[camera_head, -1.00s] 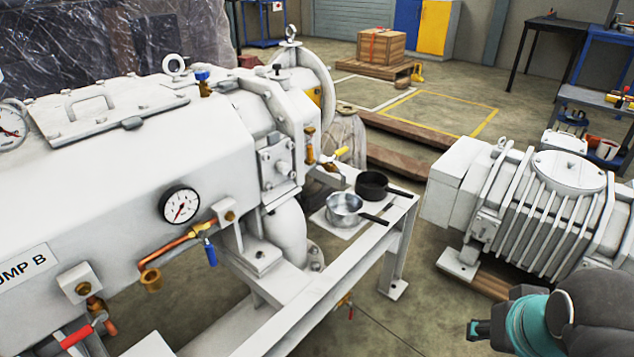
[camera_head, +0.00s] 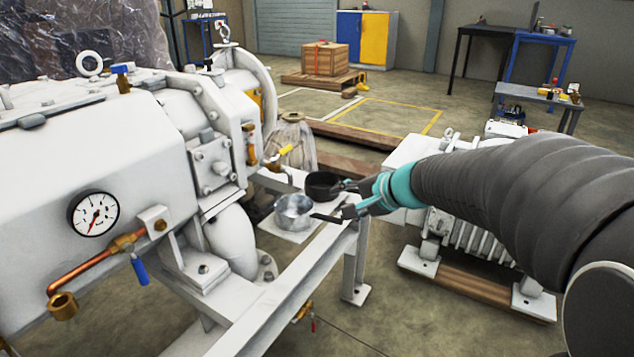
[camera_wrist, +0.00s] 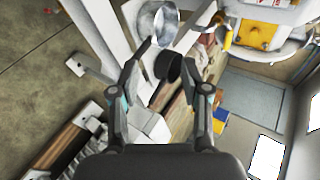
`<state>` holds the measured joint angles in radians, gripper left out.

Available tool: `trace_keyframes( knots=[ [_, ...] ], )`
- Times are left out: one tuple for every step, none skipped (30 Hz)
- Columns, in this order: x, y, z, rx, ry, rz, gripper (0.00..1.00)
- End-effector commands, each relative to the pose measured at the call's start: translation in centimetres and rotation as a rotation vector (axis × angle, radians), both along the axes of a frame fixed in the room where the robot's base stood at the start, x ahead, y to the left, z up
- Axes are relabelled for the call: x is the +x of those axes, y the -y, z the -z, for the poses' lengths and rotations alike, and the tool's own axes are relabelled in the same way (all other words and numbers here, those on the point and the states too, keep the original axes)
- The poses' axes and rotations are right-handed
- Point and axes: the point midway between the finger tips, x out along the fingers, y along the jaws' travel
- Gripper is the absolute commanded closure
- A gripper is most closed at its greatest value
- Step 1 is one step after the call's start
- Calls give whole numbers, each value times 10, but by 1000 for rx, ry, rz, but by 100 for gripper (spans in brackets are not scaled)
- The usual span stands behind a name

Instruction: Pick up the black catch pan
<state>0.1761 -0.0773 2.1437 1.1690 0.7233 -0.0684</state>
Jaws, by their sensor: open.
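My gripper (camera_head: 344,199) is open at the right, handle side of both pans. In the wrist view my gripper (camera_wrist: 160,68) has its fingers spread, and the black pan (camera_wrist: 174,66) appears between them with its handle pointing back toward the palm. The silver pan (camera_wrist: 159,22) lies beyond the left finger. In the head view the black pan's handle is partly hidden by my gripper; contact cannot be told.
The white pump (camera_head: 90,160) with gauge and copper pipe fills the left. A ribbed white motor (camera_head: 465,228) stands behind my arm. A wooden crate (camera_head: 325,58) is far back. Open floor lies at the front right.

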Motion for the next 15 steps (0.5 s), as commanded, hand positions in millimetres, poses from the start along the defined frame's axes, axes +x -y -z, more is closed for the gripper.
trace_keyframes(
  knots=[
    [25, 11, 19, 68, -10, 66, 53],
    [38, 17, 24, 109, -11, 106, 53],
    [55, 26, 31, 160, -14, 156, 53],
    [67, 33, 36, 196, -15, 194, 53],
    [78, 40, 42, 230, -17, 230, 53],
    [91, 49, 48, 272, -18, 274, 53],
    [100, 55, 54, 300, -20, 304, 53],
    [108, 61, 58, 325, -20, 333, 53],
    [117, 69, 64, 355, -21, 368, 53],
    [123, 74, 67, 375, -22, 390, 53],
    [128, 79, 71, 392, -22, 410, 53],
    [134, 84, 74, 410, -23, 430, 53],
    [137, 86, 76, 421, -22, 442, 53],
    [139, 88, 78, 430, -23, 453, 53],
    [143, 90, 80, 439, -24, 463, 53]
  ],
)
